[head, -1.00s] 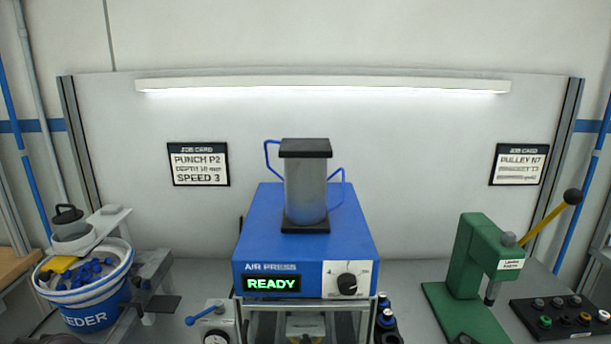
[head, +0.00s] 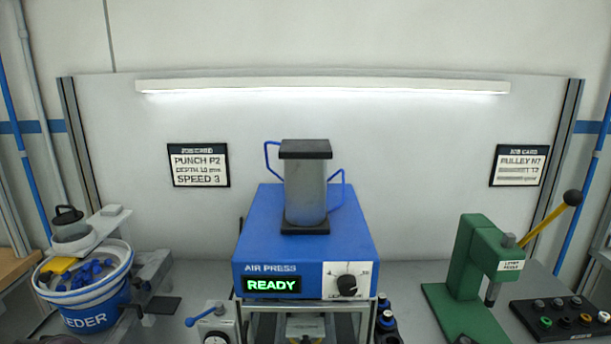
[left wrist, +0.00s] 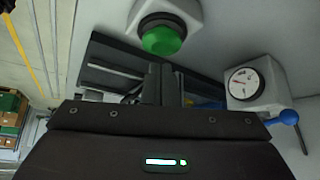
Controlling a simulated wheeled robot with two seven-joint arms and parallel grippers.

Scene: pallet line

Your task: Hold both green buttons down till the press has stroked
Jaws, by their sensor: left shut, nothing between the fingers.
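The blue air press (head: 304,250) stands in the middle of the bench in the head view, and its display (head: 271,285) reads READY. One green button (left wrist: 162,38) on a pale round-cornered housing shows in the left wrist view. My left gripper (left wrist: 167,78) is shut and empty, its fingertips just below the button in that picture; I cannot tell whether they touch it. The second green button is not in view. Neither gripper shows in the head view, and my right gripper is out of sight.
A gauge with a blue lever (left wrist: 247,83) sits right of the gripper in the left wrist view. In the head view, a blue feeder bucket (head: 95,305) stands at left, a green lever press (head: 470,270) at right, and a dark tray of knobs (head: 560,318) beside it.

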